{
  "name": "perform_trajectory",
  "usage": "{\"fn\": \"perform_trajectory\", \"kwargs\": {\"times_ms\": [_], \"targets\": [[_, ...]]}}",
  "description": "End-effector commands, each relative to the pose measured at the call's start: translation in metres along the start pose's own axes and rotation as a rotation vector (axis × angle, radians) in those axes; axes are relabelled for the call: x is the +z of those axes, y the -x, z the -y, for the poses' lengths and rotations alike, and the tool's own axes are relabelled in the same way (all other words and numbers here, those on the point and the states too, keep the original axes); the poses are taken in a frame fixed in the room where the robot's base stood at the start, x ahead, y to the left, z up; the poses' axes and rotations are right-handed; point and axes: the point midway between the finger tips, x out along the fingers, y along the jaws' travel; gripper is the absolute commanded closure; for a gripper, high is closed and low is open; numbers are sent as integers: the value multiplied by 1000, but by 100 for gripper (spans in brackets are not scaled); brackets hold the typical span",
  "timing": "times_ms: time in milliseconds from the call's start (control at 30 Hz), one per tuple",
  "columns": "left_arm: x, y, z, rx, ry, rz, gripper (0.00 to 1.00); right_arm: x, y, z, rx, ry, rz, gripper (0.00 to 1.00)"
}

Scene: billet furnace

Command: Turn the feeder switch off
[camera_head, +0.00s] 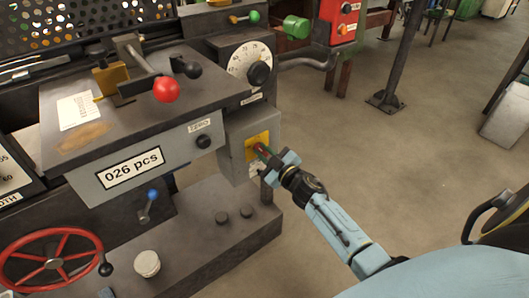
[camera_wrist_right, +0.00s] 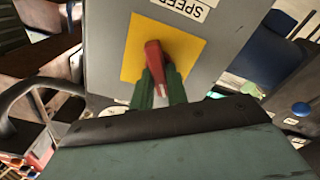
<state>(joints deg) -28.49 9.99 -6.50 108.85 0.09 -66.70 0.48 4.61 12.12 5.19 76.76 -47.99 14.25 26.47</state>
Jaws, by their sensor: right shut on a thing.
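The feeder switch is a red handle (camera_wrist_right: 153,55) on a yellow plate (camera_wrist_right: 133,47), on the side of a grey box (camera_head: 236,130) at the machine's right end. In the head view the yellow plate (camera_head: 250,147) shows just left of my right gripper (camera_head: 265,152). In the right wrist view my right gripper (camera_wrist_right: 160,88) has its green fingers on both sides of the red handle and is shut on it. The handle's lower end is between the fingers, and its top shows above them. My left gripper is not in view.
A dial with a black knob (camera_head: 259,73) is above the switch box. A red-balled lever (camera_head: 166,89) and a red handwheel (camera_head: 52,262) are farther left. A dark post (camera_head: 397,60) stands at the back.

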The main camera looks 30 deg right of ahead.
Motion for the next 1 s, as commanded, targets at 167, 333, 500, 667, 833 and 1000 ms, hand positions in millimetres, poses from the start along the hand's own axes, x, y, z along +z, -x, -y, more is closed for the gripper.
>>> {"fn": "perform_trajectory", "kwargs": {"times_ms": [167,333,500,667,833,1000], "targets": [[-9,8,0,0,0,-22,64,1,0,2,-1,170,1,100],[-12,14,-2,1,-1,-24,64,2,0,3,-1,332,1,100],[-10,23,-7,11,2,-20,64,2,0,4,0,493,1,100],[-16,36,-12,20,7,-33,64,3,0,5,-1,641,1,100],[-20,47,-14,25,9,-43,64,3,0,5,0,781,1,100],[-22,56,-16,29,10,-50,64,4,0,6,-1,891,1,100]]}}
